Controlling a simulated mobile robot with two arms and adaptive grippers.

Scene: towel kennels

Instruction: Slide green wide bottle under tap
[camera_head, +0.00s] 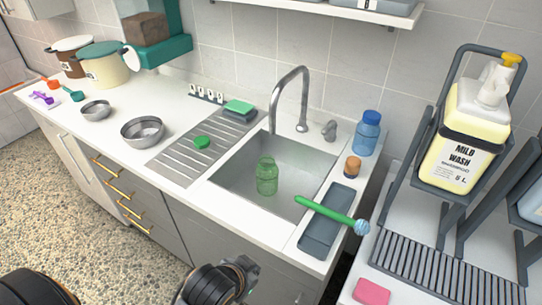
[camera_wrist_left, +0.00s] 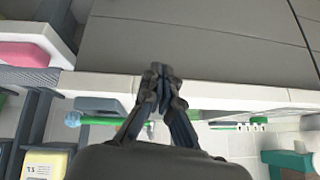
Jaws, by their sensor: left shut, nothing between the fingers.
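The green wide bottle (camera_head: 267,180) is translucent and stands upright in the sink basin (camera_head: 231,181). The grey tap (camera_head: 303,97) arches over the back of the basin, and the bottle stands forward and left of its spout. My left gripper (camera_head: 248,264) is low in front of the counter, apart from the bottle. In the left wrist view its fingers (camera_wrist_left: 161,77) are together and empty, with the counter edge beyond them. The bottle cannot be made out in that view. My right gripper is not in view.
A green-handled brush (camera_head: 325,210) lies across the grey tray (camera_head: 326,235) right of the basin. A blue bottle (camera_head: 367,135) and a small brown jar (camera_head: 352,166) stand behind it.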

